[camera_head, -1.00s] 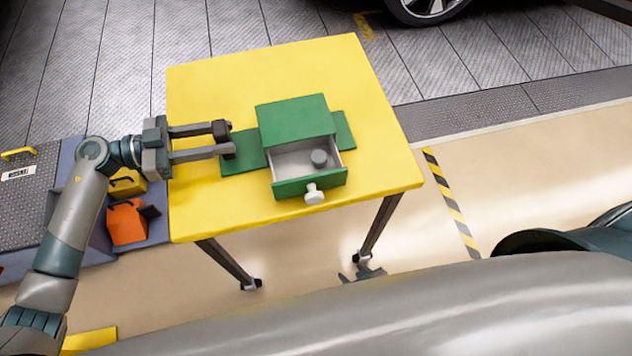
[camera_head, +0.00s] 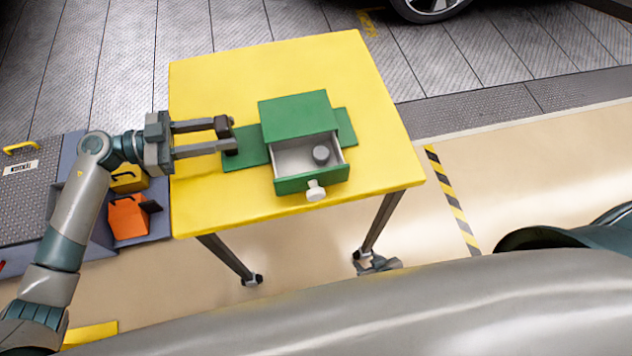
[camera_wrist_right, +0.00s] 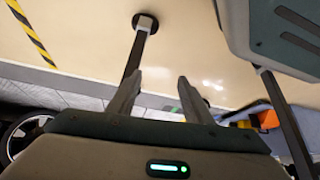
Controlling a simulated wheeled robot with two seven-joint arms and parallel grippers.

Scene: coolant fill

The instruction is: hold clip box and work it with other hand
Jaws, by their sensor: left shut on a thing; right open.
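The green clip box (camera_head: 293,115) sits on the yellow table, on a green base plate that sticks out to both sides. Its drawer (camera_head: 312,178) is pulled open toward me, with a white knob (camera_head: 316,191) on the front. A small grey cylinder (camera_head: 321,155) stands inside the drawer. My left gripper (camera_head: 228,137) is shut on the left end of the base plate. My right gripper (camera_wrist_right: 159,78) is open and empty over the floor in the right wrist view.
The yellow table (camera_head: 210,95) is otherwise bare, with free room behind and right of the box. Its front legs (camera_head: 380,225) stand near my right gripper. A grey rack with orange (camera_head: 128,216) and yellow cases stands left of the table.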

